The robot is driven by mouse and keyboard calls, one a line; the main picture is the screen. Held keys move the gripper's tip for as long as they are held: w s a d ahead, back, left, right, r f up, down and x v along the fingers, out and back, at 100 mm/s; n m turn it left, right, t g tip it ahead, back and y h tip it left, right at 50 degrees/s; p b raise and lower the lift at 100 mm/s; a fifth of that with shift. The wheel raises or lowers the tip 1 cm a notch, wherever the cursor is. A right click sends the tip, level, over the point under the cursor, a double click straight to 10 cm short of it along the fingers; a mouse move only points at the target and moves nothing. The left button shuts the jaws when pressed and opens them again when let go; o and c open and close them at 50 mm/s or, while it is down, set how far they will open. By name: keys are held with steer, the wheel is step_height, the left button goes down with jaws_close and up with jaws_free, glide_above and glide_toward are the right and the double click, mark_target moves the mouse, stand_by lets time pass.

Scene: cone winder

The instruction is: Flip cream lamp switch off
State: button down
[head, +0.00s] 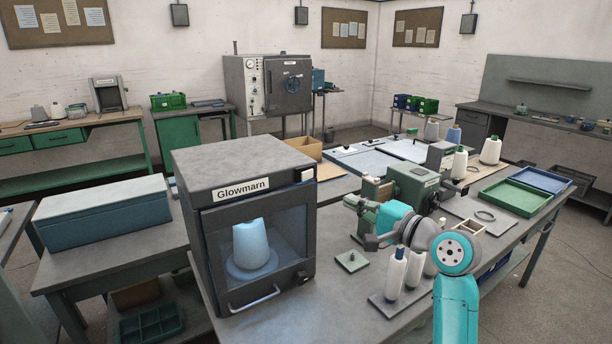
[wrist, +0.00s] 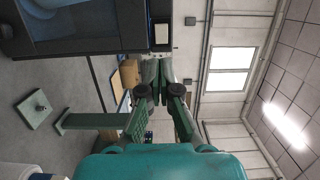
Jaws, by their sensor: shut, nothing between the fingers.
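The cream lamp switch (head: 307,173) is a small pale square plate at the upper right of the front of the dark grey Glowmarn cabinet (head: 240,168). In the wrist view the switch (wrist: 162,34) shows at the top, beside the cabinet's dark front (wrist: 85,45). I cannot tell which way it is set. A pale blue cone (head: 250,243) stands behind the cabinet's window. My gripper (head: 353,203) is shut and empty, to the right of the switch and apart from it. In the wrist view its fingers (wrist: 157,72) point toward the switch.
A green winder (head: 412,184) stands behind my arm. White spools (head: 395,273) stand on a grey plate, near a small green plate with a knob (head: 351,260). The bench in front of the cabinet's right side is clear. A blue-grey box (head: 100,220) stands at left.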

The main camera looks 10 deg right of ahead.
mark_target(303, 175)
steer(key=shift+w+r, duration=0.25)
steer(key=shift+r, duration=0.3)
steer(key=x, duration=1.4)
steer(key=shift+s+a, duration=0.1)
steer(key=shift+a, duration=0.1)
steer(key=shift+w+a+h, duration=0.15)
steer(key=shift+w+h, duration=0.05)
steer(key=shift+h, duration=0.1)
